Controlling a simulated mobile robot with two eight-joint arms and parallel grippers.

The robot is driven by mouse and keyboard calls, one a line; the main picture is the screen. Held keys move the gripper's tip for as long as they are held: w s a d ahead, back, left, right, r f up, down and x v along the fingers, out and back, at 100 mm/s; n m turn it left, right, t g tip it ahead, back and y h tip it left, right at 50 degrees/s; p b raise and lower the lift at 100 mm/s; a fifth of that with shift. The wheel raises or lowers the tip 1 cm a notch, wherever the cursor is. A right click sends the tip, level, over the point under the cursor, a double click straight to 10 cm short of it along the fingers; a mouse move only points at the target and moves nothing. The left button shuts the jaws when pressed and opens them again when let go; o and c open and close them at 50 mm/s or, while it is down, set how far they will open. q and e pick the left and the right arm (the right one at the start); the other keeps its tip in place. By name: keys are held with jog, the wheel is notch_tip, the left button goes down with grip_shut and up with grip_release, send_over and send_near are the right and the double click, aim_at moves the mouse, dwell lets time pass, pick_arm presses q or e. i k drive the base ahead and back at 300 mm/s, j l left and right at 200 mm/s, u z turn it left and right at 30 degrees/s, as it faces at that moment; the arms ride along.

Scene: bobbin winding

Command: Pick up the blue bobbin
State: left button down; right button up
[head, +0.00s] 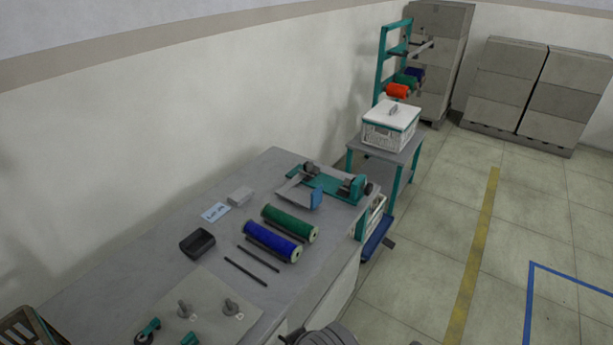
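A blue bobbin (268,240) lies on its side on the grey workbench (150,262), with a pale end flange at its right end. A green bobbin (289,222) lies parallel just behind it, with a narrow gap between them. Nothing covers the blue bobbin from above. Another small dark blue spool (416,73) shows on the teal rack in the background. Neither of my grippers can be made out in the head view.
Two thin dark rods (246,272) lie in front of the blue bobbin. A black tray-like item (197,243) and a blue-marked card (215,212) lie to its left. A teal winding device (343,187) stands behind. A grey mat (205,312) with small tools lies at the front.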

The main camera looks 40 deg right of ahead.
aim_at(292, 252)
jog(key=l+u, duration=0.45)
jog(key=l, duration=0.65)
jog(key=l+u, duration=0.1)
jog(key=l, duration=0.8)
jog(key=k+l+u, duration=0.1)
jog(key=l, duration=0.8)
jog(key=l+u, duration=0.15)
jog(key=l, duration=0.75)
jog(key=i+j+u, duration=0.2)
jog(key=j, duration=0.35)
jog(key=j+u, duration=0.2)
jog(key=j, duration=0.35)
